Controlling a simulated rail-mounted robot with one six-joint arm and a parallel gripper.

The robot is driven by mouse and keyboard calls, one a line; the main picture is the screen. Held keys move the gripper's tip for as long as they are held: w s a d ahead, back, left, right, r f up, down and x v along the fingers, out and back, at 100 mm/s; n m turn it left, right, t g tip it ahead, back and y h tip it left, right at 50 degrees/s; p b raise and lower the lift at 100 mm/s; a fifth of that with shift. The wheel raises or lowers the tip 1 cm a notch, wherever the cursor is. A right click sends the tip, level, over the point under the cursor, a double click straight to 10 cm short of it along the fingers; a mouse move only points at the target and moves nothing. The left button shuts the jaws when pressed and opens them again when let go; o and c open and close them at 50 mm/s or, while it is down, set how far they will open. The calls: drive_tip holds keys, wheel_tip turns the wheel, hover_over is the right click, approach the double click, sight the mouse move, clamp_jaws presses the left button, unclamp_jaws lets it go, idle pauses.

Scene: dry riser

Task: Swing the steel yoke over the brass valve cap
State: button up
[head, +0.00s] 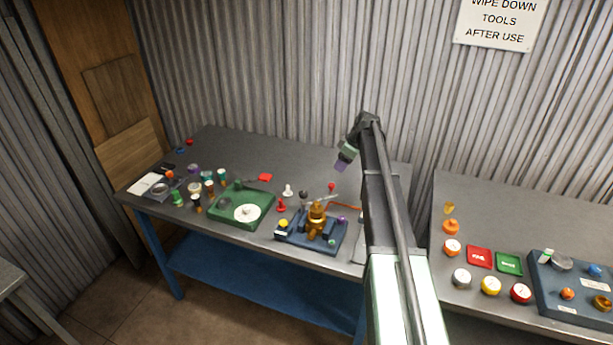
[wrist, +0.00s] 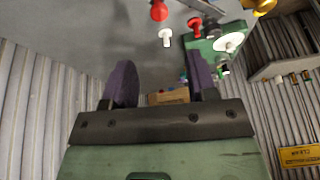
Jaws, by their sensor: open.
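The brass valve (head: 316,221) stands upright on a dark blue base (head: 296,243) near the front edge of the left bench. Its rounded cap is on top. A thin grey bar, which looks like the steel yoke (head: 328,198), shows beside the cap, reaching to the right. Whether it touches the cap is too small to tell. In the wrist view a brass-coloured part (wrist: 264,6) is cut off at the top right. My gripper (head: 341,166) is above the bench, behind the valve. Its purple fingers are apart and empty in the wrist view (wrist: 161,84).
A green tray (head: 229,219) with a white disc is left of the valve base. Red and white pegs (head: 288,190) and a red-topped one (head: 332,187) stand close by. Several small jars crowd the left end. The back of the bench (head: 238,150) is mostly clear.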

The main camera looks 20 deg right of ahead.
sight(332, 184)
drive_tip(key=shift+n, duration=0.6)
drive_tip(key=b+x, duration=0.6)
drive_tip(key=x, duration=0.1)
drive_tip(key=b+x, duration=0.3)
drive_tip(key=b, duration=0.1)
drive_tip(key=shift+s+d+f, duration=0.25)
drive_tip(key=shift+f, duration=0.2)
drive_tip(key=shift+r, duration=0.2)
drive_tip(key=shift+c, duration=0.5)
clamp_jaws()
